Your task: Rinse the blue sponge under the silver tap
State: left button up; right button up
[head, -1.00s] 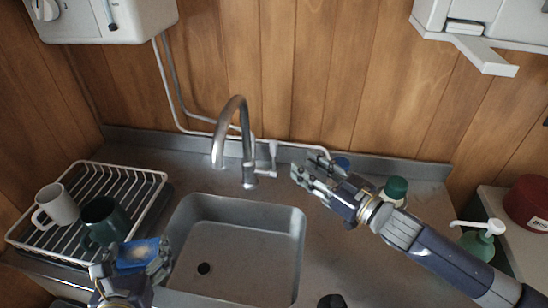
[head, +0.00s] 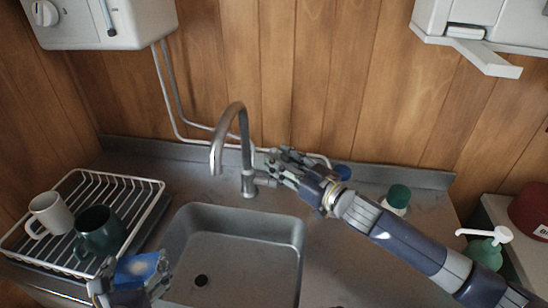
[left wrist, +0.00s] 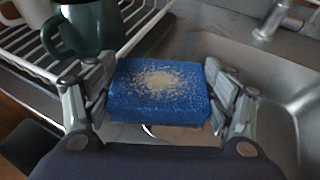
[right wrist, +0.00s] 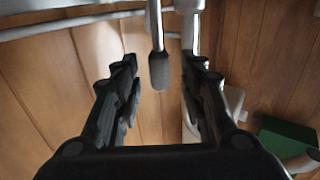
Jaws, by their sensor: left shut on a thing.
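The blue sponge (head: 140,270), with a pale gritty patch on top, is held by its two ends between the fingers of my left gripper (head: 133,274). It shows close up in the left wrist view (left wrist: 160,97), above the sink's left edge. The silver tap (head: 247,150) arches over the sink (head: 240,216); no water shows at its spout. My right gripper (head: 278,164) is open beside the tap on its right. In the right wrist view the tap's lever (right wrist: 158,68) stands between the spread fingers with gaps on both sides. In the head view the gripper mostly hides the lever.
A white dish rack (head: 150,190) with a white mug (head: 50,213) and a dark green mug (head: 98,232) stands left of the sink. A green-capped bottle (head: 397,198) and a green pump bottle (head: 483,250) stand at the right. The wooden wall is close behind the tap.

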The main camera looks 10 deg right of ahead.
aim_at(277, 158)
jog(key=shift+x, duration=1.45)
grip_shut()
